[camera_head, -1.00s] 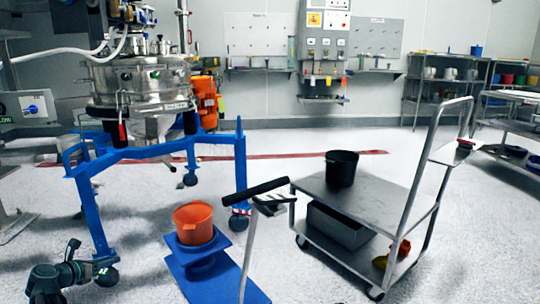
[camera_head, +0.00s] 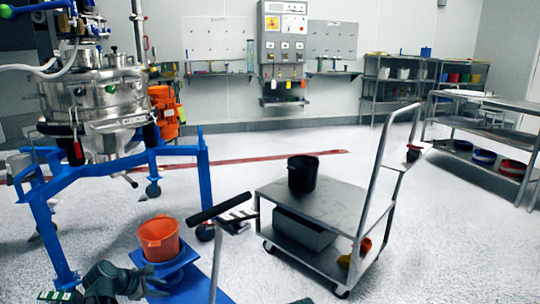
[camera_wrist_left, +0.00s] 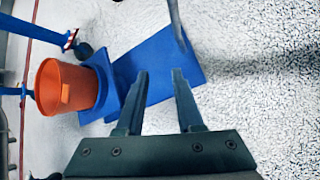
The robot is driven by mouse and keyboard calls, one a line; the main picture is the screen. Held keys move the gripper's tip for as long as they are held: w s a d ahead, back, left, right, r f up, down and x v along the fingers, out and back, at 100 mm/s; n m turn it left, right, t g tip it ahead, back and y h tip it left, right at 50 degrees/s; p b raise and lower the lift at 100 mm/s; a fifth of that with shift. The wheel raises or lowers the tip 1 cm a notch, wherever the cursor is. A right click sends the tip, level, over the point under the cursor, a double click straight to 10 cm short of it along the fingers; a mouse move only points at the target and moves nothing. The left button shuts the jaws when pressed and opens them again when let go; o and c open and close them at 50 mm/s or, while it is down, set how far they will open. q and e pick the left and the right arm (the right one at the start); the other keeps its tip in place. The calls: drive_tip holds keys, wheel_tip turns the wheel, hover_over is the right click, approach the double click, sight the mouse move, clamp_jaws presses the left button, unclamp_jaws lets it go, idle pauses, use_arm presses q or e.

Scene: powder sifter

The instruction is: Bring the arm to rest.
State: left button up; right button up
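My left gripper (camera_head: 155,282) shows at the lower left of the head view, at the end of my dark arm, just below and in front of the orange bucket (camera_head: 159,240). In the left wrist view its two fingers (camera_wrist_left: 159,74) are apart with nothing between them. Beyond them lie the blue base (camera_wrist_left: 158,62) and bare floor. The orange bucket also shows at the left of the wrist view (camera_wrist_left: 66,86), apart from the fingers. My right gripper is not in view; a small dark shape at the bottom edge of the head view is too cut off to identify.
The orange bucket stands on a blue lift (camera_head: 178,264) with a black handle (camera_head: 220,207). A blue frame (camera_head: 118,160) carries the steel sifter vessel (camera_head: 95,100). A grey cart (camera_head: 332,200) bears a black bucket (camera_head: 302,174).

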use_arm(q)
drive_tip(key=s+d+r+m+g+p, duration=0.1)
drive_tip(key=s+d+m+g+p, duration=0.15)
drive_tip(key=d+m, duration=0.55)
drive_tip(key=s+d+r+m+g+p, duration=0.15)
drive_tip(key=s+d+m, duration=0.3)
drive_tip(key=d, duration=0.75)
drive_tip(key=s+d+r+m+g+y+p, duration=0.3)
drive_tip(key=s+d+m+y+p, duration=0.25)
drive_tip(key=s+d+m, duration=0.75)
wheel_tip(320, 180, up, 38)
drive_tip(key=a+m+p, duration=0.1)
drive_tip(key=p, duration=3.7)
drive_tip(key=shift+w+p, duration=0.3)
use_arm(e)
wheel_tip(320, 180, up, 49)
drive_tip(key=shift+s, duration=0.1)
